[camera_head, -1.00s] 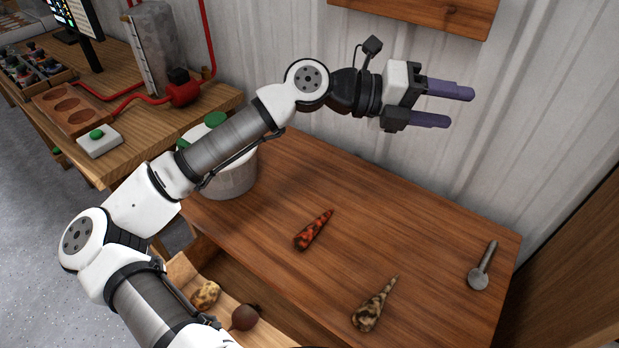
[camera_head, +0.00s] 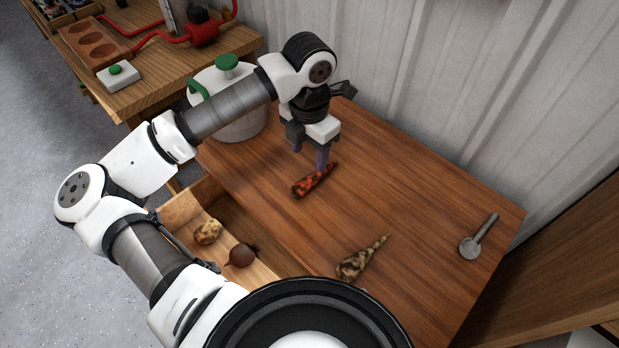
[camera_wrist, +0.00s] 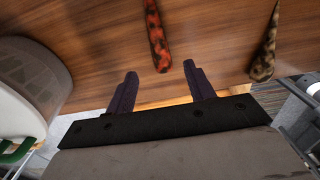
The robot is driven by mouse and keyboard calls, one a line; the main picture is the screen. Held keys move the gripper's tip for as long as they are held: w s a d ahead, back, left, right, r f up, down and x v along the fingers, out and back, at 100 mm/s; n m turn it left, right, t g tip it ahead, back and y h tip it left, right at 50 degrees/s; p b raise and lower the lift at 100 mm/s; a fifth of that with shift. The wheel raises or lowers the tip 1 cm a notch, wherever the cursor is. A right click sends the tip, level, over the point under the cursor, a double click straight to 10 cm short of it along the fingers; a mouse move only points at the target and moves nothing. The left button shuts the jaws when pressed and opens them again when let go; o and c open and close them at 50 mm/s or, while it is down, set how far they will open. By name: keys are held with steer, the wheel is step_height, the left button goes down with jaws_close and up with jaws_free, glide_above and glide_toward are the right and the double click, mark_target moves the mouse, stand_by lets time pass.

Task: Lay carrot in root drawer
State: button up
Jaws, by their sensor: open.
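An orange-red, dark-mottled carrot (camera_head: 314,181) lies on the wooden tabletop. My gripper (camera_head: 309,160) points down just behind it, open, and in the head view its fingers overlap the carrot's far side. In the wrist view the carrot (camera_wrist: 157,38) lies ahead of and between the two open fingertips (camera_wrist: 161,72), with nothing held. The open drawer (camera_head: 263,275) at the table's front left holds a pale mottled root (camera_head: 208,232) and a dark round beet-like root (camera_head: 241,256). My arm and base hide part of the drawer.
A pale, brown-mottled tapered root (camera_head: 360,259) lies on the table's front part; it also shows in the wrist view (camera_wrist: 264,60). A metal scoop (camera_head: 478,238) lies at the right. A white pot with green handles (camera_head: 240,118) stands at the left. A corrugated wall (camera_head: 440,90) bounds the back.

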mark_target(310, 178)
step_height(310, 178, down, 9)
steer(key=p, duration=0.3)
steer(key=shift+w+d+f, duration=0.1)
steer(key=c, duration=1.1)
steer(key=shift+c, duration=0.2)
